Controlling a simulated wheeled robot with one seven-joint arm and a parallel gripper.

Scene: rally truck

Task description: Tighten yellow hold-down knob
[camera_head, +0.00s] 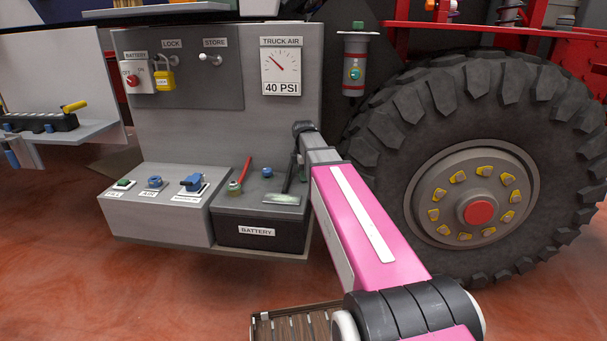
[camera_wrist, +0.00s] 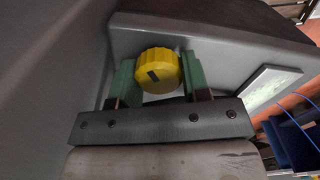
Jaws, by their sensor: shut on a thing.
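The yellow hold-down knob (camera_wrist: 158,70) shows in the wrist view, round and ribbed with a dark mark on its face. My gripper (camera_wrist: 157,78) has a green finger on either side of the knob and is shut on it. In the head view my pink arm reaches to the right end of the battery (camera_head: 257,232). The knob does not show there, and my arm covers that area. Whether the knob is seated tight cannot be seen.
A grey switch box (camera_head: 155,215) stands left of the battery. A red-handled part (camera_head: 241,175) rises from the battery top. A large tyre (camera_head: 480,165) is close on the right of my arm. A gauge (camera_head: 282,66) is on the panel above.

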